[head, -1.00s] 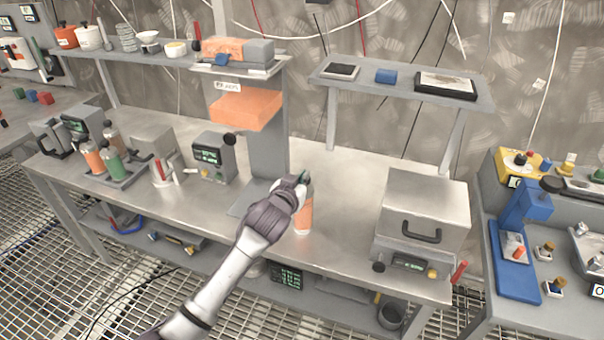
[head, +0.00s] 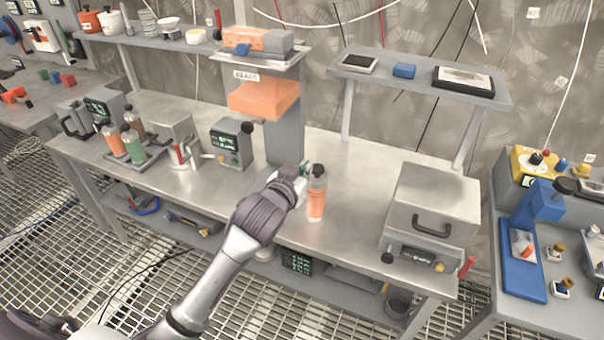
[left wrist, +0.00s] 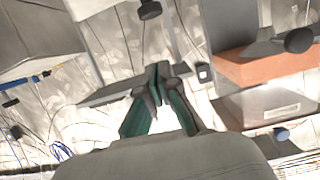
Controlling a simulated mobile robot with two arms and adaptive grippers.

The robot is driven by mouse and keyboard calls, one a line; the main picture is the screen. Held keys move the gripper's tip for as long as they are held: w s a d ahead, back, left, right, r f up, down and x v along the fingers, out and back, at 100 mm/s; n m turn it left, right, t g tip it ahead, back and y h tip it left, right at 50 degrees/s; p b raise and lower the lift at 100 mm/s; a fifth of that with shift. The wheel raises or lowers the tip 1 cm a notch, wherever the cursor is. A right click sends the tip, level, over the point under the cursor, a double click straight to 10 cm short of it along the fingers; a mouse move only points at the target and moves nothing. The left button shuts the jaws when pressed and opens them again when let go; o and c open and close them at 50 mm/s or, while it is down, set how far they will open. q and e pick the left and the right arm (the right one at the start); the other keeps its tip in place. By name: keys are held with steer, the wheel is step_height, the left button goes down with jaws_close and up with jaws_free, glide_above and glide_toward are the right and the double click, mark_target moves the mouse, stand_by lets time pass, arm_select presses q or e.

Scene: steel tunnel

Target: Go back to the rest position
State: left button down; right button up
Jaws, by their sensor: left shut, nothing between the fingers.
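My left gripper (head: 304,170) is in the middle of the head view, above the front part of the steel bench (head: 345,210). Its fingers are closed together with nothing between them, as the left wrist view (left wrist: 158,78) also shows. An upright clear bottle with an orange label and dark cap (head: 317,200) stands on the bench just right of the gripper. The gripper is close beside its upper part; I cannot tell whether they touch. My right gripper is not in view.
An orange block (head: 264,98) juts from the grey stand (head: 285,135) behind the gripper. A steel box with a handle (head: 433,205) stands to the right. A small meter (head: 231,143) and a bottle rack (head: 150,160) are left.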

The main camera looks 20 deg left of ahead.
arm_select(q)
steer(key=s+a+f+g, duration=0.15)
steer(key=s+f, duration=0.35)
steer(key=f, duration=0.8)
steer(key=s+f+m+g, duration=0.1)
steer(key=s+f+g, duration=0.3)
steer(key=f, duration=1)
steer(key=s+a+f+g, duration=0.15)
steer(key=s+f, duration=0.45)
steer(key=f, duration=0.7)
steer(key=s+f+g, duration=0.2)
steer(key=s+f, duration=0.4)
steer(key=s, duration=0.6)
steer(key=s+f+g, duration=0.2)
steer(key=s+f, duration=0.5)
steer(key=s, duration=0.5)
steer(key=s+f+g, duration=0.3)
steer(key=s+f, duration=0.4)
steer(key=s, duration=0.6)
steer(key=shift+d+m+y, duration=0.3)
steer(key=shift+d+m, duration=0.05)
steer(key=shift+m, duration=0.05)
steer(key=shift+s+f, duration=0.1)
